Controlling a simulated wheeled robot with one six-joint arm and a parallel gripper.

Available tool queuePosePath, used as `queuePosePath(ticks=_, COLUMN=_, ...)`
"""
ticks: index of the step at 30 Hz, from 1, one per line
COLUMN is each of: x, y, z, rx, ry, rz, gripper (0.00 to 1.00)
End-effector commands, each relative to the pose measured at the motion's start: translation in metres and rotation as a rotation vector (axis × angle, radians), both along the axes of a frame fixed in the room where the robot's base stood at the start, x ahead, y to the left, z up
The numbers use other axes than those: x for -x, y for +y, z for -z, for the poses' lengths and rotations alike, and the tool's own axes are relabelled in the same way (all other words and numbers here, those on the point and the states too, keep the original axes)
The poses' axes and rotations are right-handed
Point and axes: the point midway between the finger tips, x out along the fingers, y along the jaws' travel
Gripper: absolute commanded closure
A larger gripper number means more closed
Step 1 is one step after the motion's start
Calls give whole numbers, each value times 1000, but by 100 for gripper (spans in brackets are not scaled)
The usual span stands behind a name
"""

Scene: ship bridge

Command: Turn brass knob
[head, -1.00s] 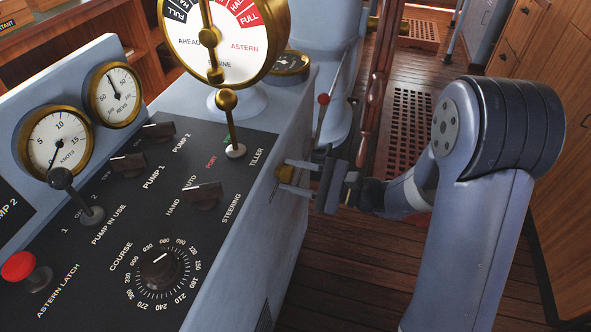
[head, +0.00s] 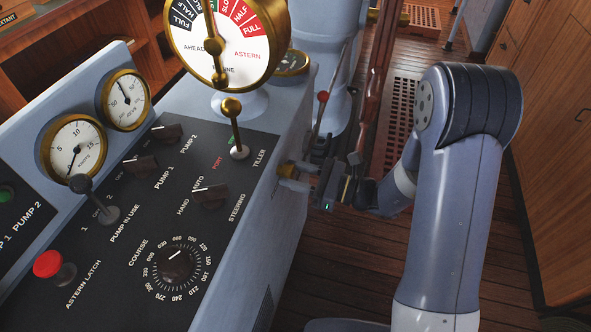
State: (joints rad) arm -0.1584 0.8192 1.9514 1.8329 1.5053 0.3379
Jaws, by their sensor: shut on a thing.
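The brass knob (head: 286,170) sticks out from the right side face of the blue-grey console (head: 262,228), below the tiller lever. My gripper (head: 292,176) reaches it from the right and is shut on it, with its fingers around the knob. The fingers hide part of the knob, and any mark showing its angle cannot be made out. The gripper body (head: 330,185) is tilted, and my arm comes in from the lower right.
The console top carries a brass tiller lever (head: 234,128), a steering switch (head: 210,195), a course dial (head: 177,264) and a red button (head: 48,263). The engine telegraph (head: 232,45) stands behind. A red-tipped lever (head: 320,112) rises close behind my gripper. Wooden cabinets (head: 555,170) line the right.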

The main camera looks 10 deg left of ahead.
Motion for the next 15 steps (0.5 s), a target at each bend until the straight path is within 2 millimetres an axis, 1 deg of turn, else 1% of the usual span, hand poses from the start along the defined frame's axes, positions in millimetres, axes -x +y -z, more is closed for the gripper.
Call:
queuePosePath(ticks=6, x=0, y=0, z=1, rx=-1, ry=36, rz=1, gripper=85)
queuePosePath(ticks=15, x=0, y=0, z=1, rx=0, ry=40, rz=1, gripper=85)
